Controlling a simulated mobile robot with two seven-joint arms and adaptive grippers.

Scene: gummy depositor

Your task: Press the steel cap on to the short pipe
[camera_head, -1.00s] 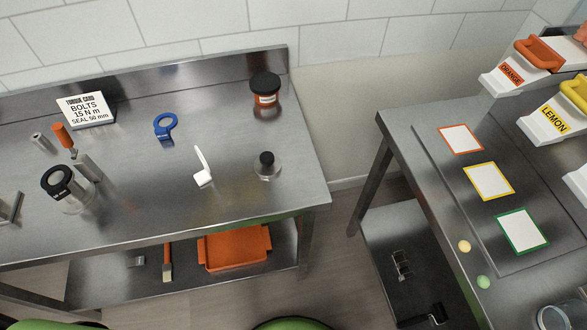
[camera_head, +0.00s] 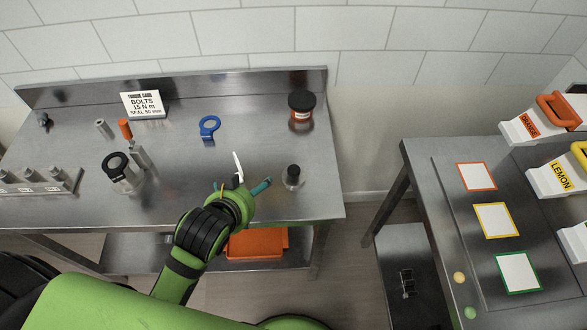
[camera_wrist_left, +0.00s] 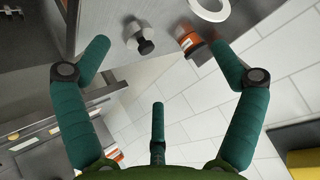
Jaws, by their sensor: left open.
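A small upright grey tube (camera_head: 101,128) stands at the back left of the left steel table; it may be the short pipe. I cannot pick out the steel cap with certainty. A grey block with several short posts (camera_head: 40,181) sits at the left edge. My left gripper (camera_head: 243,184) is open, over the table's front edge beside a thin white upright piece (camera_head: 238,167), with nothing seen between its fingers. In the left wrist view its teal fingers (camera_wrist_left: 158,50) are spread wide. My right gripper is not in view.
A black-knobbed vessel (camera_head: 292,177) stands right of my gripper, with an orange jar (camera_head: 301,112) behind. An orange bin (camera_head: 257,243) is below.

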